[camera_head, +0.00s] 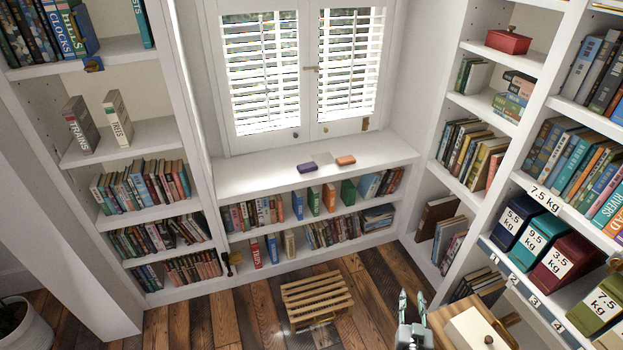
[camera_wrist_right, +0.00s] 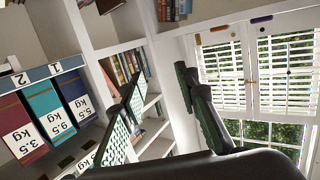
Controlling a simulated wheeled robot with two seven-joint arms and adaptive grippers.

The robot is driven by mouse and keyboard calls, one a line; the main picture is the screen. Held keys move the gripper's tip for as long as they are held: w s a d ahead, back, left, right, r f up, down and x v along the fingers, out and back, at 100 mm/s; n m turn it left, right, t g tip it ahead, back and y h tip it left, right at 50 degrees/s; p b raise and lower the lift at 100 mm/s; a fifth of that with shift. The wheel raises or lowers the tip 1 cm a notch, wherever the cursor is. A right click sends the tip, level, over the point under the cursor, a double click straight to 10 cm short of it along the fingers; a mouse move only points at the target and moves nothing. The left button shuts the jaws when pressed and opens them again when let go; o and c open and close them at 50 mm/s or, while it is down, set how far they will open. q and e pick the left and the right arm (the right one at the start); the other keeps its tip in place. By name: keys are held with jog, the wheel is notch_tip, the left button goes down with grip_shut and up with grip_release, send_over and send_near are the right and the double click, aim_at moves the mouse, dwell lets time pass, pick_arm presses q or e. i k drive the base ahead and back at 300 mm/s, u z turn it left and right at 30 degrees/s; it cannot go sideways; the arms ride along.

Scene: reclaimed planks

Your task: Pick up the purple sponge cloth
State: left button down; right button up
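The purple sponge cloth (camera_head: 307,167) lies flat on the white window sill, left of an orange block-like cloth (camera_head: 346,160). The purple cloth also shows small near the top of the right wrist view (camera_wrist_right: 262,19). My right gripper (camera_head: 412,303) is low at the bottom of the head view, well in front of the sill and far from the cloth. Its two fingers are spread with nothing between them, as the right wrist view (camera_wrist_right: 160,85) also shows. My left gripper is not in view.
The white sill (camera_head: 250,175) is otherwise bare and tops a low bookcase under a shuttered window. A slatted wooden crate (camera_head: 317,300) stands on the plank floor. Tall bookshelves flank both sides. Labelled weight boxes (camera_head: 565,262) sit on the right shelf. A wooden box (camera_head: 470,330) is beside my right gripper.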

aim_at(305, 169)
jog(key=z, duration=0.7)
jog(key=i, duration=1.1)
jog(key=u, duration=0.65)
jog(key=i, duration=0.7)
jog(key=u, duration=1)
jog(key=i, duration=0.25)
jog(key=u, duration=0.15)
